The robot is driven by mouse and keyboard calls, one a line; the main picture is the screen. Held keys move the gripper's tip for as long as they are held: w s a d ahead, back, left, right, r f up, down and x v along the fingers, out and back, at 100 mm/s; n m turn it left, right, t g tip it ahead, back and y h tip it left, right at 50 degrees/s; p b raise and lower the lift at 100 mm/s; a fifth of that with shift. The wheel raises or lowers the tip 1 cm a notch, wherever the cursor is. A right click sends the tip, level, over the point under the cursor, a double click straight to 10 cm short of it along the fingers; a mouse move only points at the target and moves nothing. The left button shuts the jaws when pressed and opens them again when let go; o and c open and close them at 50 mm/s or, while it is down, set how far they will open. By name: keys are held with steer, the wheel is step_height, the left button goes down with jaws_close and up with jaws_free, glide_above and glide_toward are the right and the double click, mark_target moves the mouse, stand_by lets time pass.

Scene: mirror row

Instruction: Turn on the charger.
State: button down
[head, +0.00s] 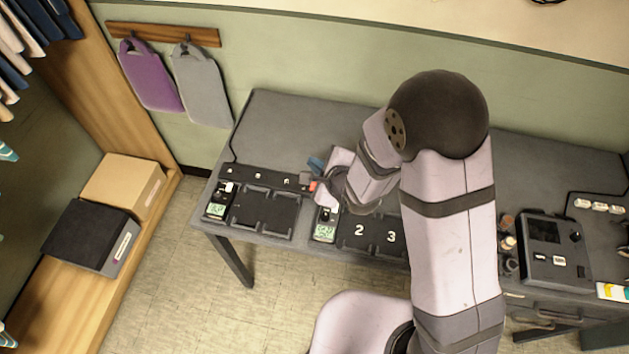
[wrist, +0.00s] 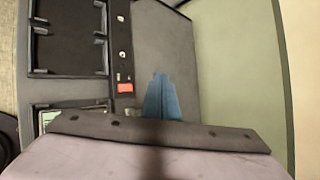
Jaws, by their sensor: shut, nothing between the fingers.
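A dark charger unit with empty-looking bays (head: 264,212) and a small lit display (head: 216,209) sits on the left of the grey table. A second unit with bays marked 2 and 3 (head: 375,236) and a lit display (head: 324,232) is to its right, partly hidden by my arm. A dark strip (head: 258,178) with small white parts runs behind the left unit. A red switch-like part (head: 313,186) is at its right end; it also shows in the wrist view (wrist: 125,88). My gripper (head: 316,164), with blue fingers (wrist: 162,96), is shut and empty beside the red part, apart from it in the wrist view.
A device with a dark screen (head: 545,231) and several small bottles (head: 508,243) stand on the right of the table. Purple (head: 150,78) and grey (head: 200,88) boards hang on the wall. Bare table (head: 300,120) lies behind the strip. Boxes (head: 123,186) sit on a bench at left.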

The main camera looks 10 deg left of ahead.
mark_target(313, 185)
steer(key=shift+f, duration=0.1)
steer(key=f+b, duration=0.2)
steer(key=w+f+b, duration=0.1)
steer(key=f+b, duration=0.4)
steer(key=f, duration=0.1)
steer(key=shift+w+f, duration=0.15)
steer(key=shift+f, duration=0.1)
steer(key=shift+f+b, duration=0.15)
steer(key=shift+b, duration=0.15)
stand_by(1.8)
steer(key=shift+f, duration=0.3)
steer(key=shift+f+b, duration=0.3)
steer(key=shift+b, duration=0.1)
stand_by(0.6)
steer(key=shift+r, duration=0.15)
steer(key=shift+r+p, duration=0.65)
steer(key=shift+p, duration=0.05)
